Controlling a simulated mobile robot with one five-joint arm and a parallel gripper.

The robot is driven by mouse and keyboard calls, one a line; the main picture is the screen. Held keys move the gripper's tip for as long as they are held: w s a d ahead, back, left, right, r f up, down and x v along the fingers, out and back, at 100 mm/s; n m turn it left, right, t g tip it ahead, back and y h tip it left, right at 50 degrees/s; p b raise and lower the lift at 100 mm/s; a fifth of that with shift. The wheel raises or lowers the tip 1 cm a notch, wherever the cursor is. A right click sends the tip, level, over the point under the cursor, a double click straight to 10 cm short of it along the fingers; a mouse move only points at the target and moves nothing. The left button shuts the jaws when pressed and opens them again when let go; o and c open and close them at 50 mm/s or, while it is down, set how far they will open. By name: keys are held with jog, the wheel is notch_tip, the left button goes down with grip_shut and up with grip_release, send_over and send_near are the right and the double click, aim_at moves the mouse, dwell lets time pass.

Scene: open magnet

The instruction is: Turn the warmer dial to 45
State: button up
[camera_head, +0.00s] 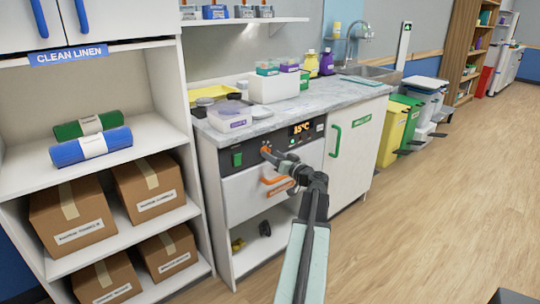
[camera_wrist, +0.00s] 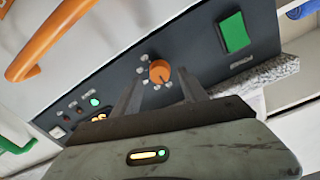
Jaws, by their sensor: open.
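The warmer (camera_head: 253,178) is a white cabinet with a dark control panel under the counter. Its orange dial (camera_head: 265,149) sits on that panel, left of a lit display (camera_head: 300,128) that seems to read 35°C. In the wrist view the dial (camera_wrist: 160,71) has pale marks around it. My gripper (camera_head: 270,156) is at the panel, in front of the dial. In the wrist view my gripper (camera_wrist: 160,77) is open, one finger on each side of the dial, with gaps seen beside it. Contact with the dial cannot be told.
A green switch (camera_wrist: 234,33) sits beside the dial. An orange handle (camera_head: 275,181) is just below the panel; it also shows in the wrist view (camera_wrist: 45,40). A plastic box (camera_head: 228,117) stands on the counter above. The floor at right (camera_head: 440,200) is clear.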

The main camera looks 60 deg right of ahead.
jog(key=shift+x, duration=1.15)
grip_shut()
jog(key=shift+m+y+p, duration=0.3)
jog(key=shift+m+p, duration=0.15)
jog(key=shift+m, duration=7.15)
